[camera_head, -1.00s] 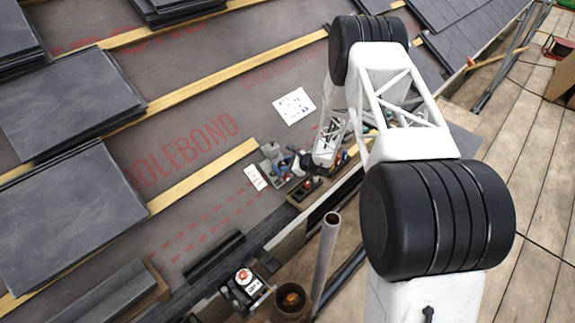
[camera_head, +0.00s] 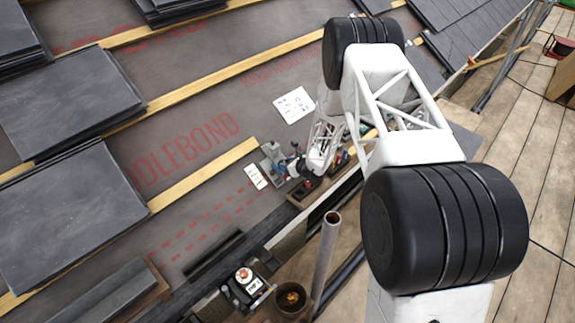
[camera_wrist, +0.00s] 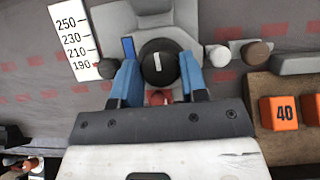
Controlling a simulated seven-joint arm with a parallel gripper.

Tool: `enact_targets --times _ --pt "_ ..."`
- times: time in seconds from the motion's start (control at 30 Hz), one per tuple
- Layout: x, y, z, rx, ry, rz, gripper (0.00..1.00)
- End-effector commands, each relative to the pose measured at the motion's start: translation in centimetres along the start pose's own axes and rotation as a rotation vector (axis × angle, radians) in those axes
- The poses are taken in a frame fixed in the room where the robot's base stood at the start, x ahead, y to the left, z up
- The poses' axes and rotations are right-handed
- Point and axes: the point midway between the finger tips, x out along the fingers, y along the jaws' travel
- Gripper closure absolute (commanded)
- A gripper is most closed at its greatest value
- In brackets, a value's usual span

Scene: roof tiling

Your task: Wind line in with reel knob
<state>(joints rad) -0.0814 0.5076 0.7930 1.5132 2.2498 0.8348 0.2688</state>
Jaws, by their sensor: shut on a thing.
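In the wrist view my gripper (camera_wrist: 160,68) has its two blue fingers on either side of a round black knob (camera_wrist: 158,64) with a white mark, and is shut on it. The knob sits in front of a grey device (camera_wrist: 150,12), and a small red part shows between the fingers below it. In the head view the grey device (camera_head: 272,152) stands on the roof slope near its lower edge, with my gripper (camera_head: 297,168) at it. The knob is too small to make out there. I cannot make out any line.
A scale card (camera_wrist: 77,40) marked 190 to 250 lies left of the knob. A brown round knob (camera_wrist: 255,53) and an orange block (camera_wrist: 284,112) marked 40 are to the right. Slate stacks (camera_head: 65,105) lie left on the slope. An upright pipe (camera_head: 327,255) stands in front.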

Motion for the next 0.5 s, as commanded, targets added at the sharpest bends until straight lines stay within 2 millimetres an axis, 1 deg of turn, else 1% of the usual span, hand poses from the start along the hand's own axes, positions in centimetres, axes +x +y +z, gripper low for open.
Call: enact_targets --times 0.2,0.23,0.37,0.4,0.5 --pt "0.01 -0.04 0.04 -0.001 0.0 0.0 0.84" --pt "0.01 -0.04 0.04 -0.001 0.0 0.0 0.57" --pt "0.01 -0.03 0.03 -0.001 0.0 0.0 0.37" --pt "0.01 -0.02 0.02 -0.001 0.0 0.0 0.35" --pt "0.01 -0.01 0.02 -0.001 0.0 0.0 0.35"
